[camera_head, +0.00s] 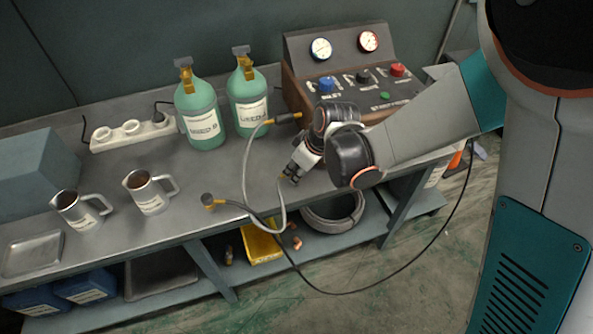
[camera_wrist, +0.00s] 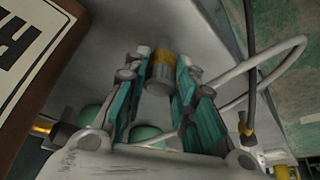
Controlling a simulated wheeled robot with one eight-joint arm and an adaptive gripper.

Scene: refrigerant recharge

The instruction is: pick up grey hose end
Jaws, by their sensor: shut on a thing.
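My gripper (camera_head: 289,174) reaches over the front part of the bench, right of the green bottles. In the wrist view its two teal-lined fingers (camera_wrist: 160,80) are closed around a metal and brass fitting, the grey hose end (camera_wrist: 161,66). A yellowish bit of this end shows below the fingertips in the head view (camera_head: 281,179); the rest is hidden by the gripper. The grey hose (camera_head: 246,165) loops down past the bench's front edge and back up to the gripper. Its other end has a brass and black fitting (camera_head: 286,118) near the control panel.
Two green bottles (camera_head: 202,120) (camera_head: 248,100) and the gauge panel (camera_head: 345,75) stand behind. A black hose (camera_head: 330,292) hangs off the front, its brass end (camera_head: 208,201) on the bench. Two metal jugs (camera_head: 80,210) (camera_head: 149,192) stand left. A yellow bin (camera_head: 261,246) sits below.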

